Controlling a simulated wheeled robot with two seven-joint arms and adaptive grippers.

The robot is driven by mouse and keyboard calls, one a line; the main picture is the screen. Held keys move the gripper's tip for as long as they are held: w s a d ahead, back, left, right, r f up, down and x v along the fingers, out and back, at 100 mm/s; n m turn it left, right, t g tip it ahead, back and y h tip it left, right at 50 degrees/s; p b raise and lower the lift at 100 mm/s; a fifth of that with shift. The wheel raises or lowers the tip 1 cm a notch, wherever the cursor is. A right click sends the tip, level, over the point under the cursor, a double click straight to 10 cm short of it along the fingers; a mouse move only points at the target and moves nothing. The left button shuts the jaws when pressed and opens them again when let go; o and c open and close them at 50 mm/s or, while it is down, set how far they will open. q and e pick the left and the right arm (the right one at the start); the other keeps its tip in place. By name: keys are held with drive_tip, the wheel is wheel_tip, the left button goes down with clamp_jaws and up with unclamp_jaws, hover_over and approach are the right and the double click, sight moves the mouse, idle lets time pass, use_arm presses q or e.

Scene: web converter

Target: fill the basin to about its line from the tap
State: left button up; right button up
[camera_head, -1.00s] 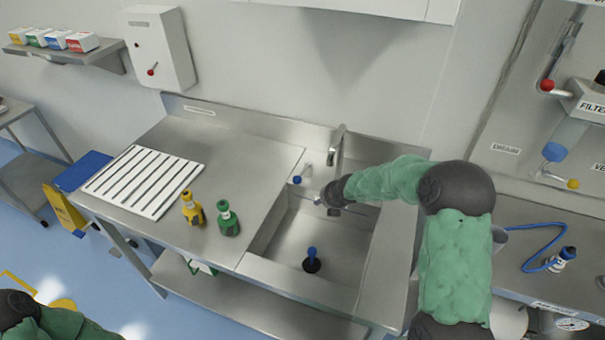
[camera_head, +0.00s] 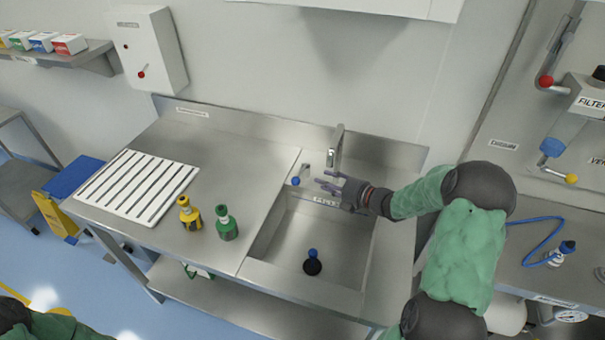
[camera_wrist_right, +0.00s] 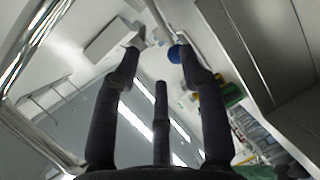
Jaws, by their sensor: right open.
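The steel basin (camera_head: 345,240) is sunk in the counter; its floor looks bare, and no stream shows under the tap (camera_head: 337,147). A small marking strip (camera_head: 327,201) is on its back wall. A black plug with a blue knob (camera_head: 313,264) stands upright in the basin; I cannot tell whether it seats in the drain. A small lever with a blue ball (camera_head: 296,181) sits left of the tap. My right gripper (camera_head: 325,183) is open over the basin's back edge, its fingers towards the lever. In the right wrist view the blue ball (camera_wrist_right: 176,53) shows beside one finger.
A yellow bottle (camera_head: 190,213) and a green bottle (camera_head: 226,223) stand left of the basin. A slotted white drainboard (camera_head: 137,185) lies further left. A blue hose (camera_head: 541,238) lies on the right counter. The counter behind the bottles is clear.

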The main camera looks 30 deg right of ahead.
sight(301, 173)
drive_tip(key=b+x, duration=0.1)
drive_tip(key=x, duration=0.9)
drive_tip(key=shift+b, duration=0.3)
drive_tip(key=shift+s, duration=0.1)
clamp_jaws()
